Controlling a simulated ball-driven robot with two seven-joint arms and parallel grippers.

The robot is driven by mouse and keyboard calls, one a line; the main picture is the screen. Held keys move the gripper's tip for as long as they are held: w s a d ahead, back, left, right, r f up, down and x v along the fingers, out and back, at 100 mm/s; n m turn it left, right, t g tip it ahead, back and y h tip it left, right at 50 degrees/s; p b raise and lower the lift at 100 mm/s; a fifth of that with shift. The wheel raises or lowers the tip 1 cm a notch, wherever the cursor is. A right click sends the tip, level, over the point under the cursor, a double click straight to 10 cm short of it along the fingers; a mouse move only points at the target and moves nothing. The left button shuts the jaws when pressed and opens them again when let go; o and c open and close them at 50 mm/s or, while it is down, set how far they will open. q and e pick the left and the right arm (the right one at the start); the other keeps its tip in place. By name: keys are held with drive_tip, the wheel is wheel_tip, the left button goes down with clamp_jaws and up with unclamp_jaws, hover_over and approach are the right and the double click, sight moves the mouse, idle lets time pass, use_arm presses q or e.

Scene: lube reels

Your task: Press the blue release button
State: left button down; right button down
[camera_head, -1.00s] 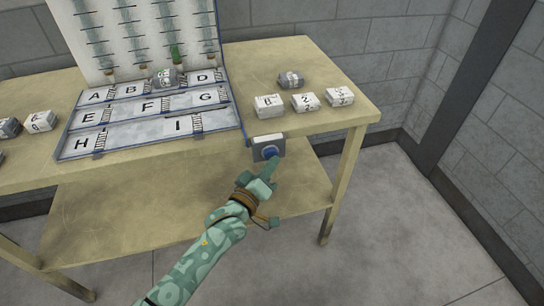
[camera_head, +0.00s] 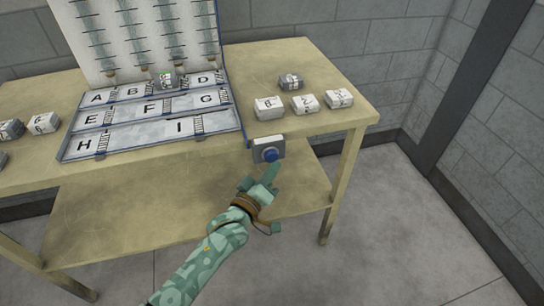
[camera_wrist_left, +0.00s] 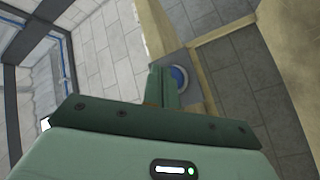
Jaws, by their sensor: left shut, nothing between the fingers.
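My right gripper is not in view.
The wooden table (camera_head: 320,70) carries a lettered tray (camera_head: 160,131) with an upright channelled board (camera_head: 140,35). A grey block (camera_head: 166,80) sits between B and D. White blocks (camera_head: 304,103) and a dark block (camera_head: 291,81) stand at right. The floor in front is clear.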

use_arm(q)
drive_tip(key=shift+s, duration=0.1)
drive_tip(key=shift+s+d+p, duration=0.25)
drive_tip(key=shift+s+p, duration=0.15)
drive_tip(key=shift+s, duration=0.4)
drive_tip(key=shift+s+d+p, duration=0.3)
drive_tip(key=shift+s+p, duration=0.15)
drive_tip(key=shift+s, duration=0.3)
drive_tip(key=shift+s+d+p, duration=0.25)
drive_tip(key=shift+s+p, duration=0.15)
drive_tip(key=shift+s, duration=0.4)
